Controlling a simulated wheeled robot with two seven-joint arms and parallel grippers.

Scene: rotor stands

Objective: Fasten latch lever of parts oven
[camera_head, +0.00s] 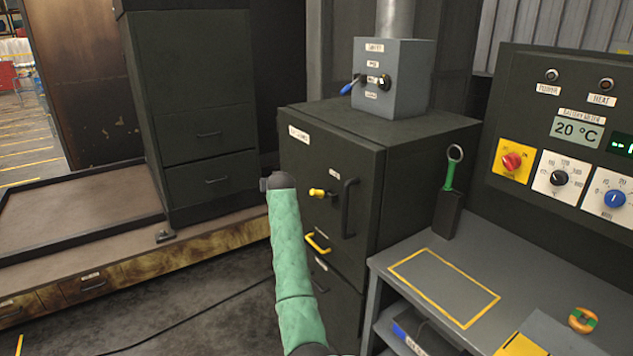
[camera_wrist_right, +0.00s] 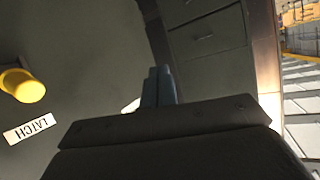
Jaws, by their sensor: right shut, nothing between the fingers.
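The parts oven (camera_head: 410,160) is a dark green cabinet right of centre in the head view. Its front door has a black vertical handle (camera_head: 348,208) and a latch lever (camera_head: 317,192) with a yellow knob. My left gripper is not in view.
A yellow handle (camera_head: 317,242) sits lower on the cabinet front. A grey control box (camera_head: 405,90) stands on top. A grey bench (camera_head: 395,262) and a control panel (camera_head: 530,80) are at right. A dark drawer cabinet (camera_head: 195,90) stands behind, at left.

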